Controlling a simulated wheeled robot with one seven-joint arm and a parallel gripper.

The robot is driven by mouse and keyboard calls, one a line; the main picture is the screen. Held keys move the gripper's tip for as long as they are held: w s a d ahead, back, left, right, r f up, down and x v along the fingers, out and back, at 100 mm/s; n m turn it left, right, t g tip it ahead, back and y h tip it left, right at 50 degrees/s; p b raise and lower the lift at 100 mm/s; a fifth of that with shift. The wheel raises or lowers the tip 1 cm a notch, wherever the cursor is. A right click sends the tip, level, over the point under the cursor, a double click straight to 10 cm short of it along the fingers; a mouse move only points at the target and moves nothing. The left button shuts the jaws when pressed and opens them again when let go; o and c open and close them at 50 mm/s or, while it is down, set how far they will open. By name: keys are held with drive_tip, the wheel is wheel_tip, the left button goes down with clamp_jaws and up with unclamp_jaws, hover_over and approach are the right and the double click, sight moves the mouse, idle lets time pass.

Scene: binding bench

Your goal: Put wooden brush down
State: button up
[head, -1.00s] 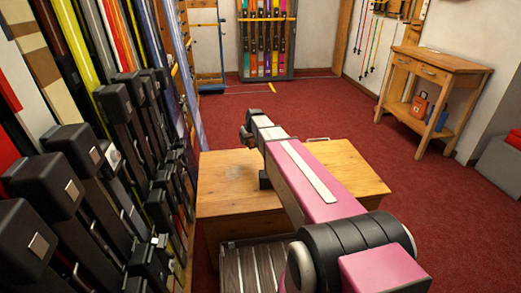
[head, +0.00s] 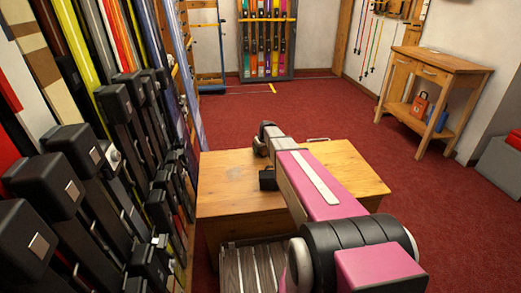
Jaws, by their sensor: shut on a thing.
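My arm reaches out over the wooden bench (head: 225,200), and its far end is above the bench top. My gripper (head: 267,180) shows only in part, as a dark block at the left side of the pink arm link, over the middle of the bench. The fingertips are hidden. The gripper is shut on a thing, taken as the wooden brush. The brush itself is hidden behind my arm, so its tilt and any contact with the bench top cannot be told.
The bench top is bare on its left part and right end. A rack of skis with black bindings (head: 120,130) stands close on the left. Red carpet (head: 290,110) lies clear behind the bench.

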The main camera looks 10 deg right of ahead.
drive_tip(key=shift+f, duration=0.2)
drive_tip(key=o, duration=0.9)
drive_tip(key=shift+f, duration=0.1)
drive_tip(key=shift+s+a, duration=0.15)
drive_tip(key=shift+f, duration=0.1)
drive_tip(key=shift+c, duration=0.4)
drive_tip(key=shift+a, duration=0.1)
drive_tip(key=shift+r, duration=0.2)
drive_tip(key=shift+o, duration=0.4)
drive_tip(key=v, duration=1.2)
drive_tip(key=shift+r, duration=0.25)
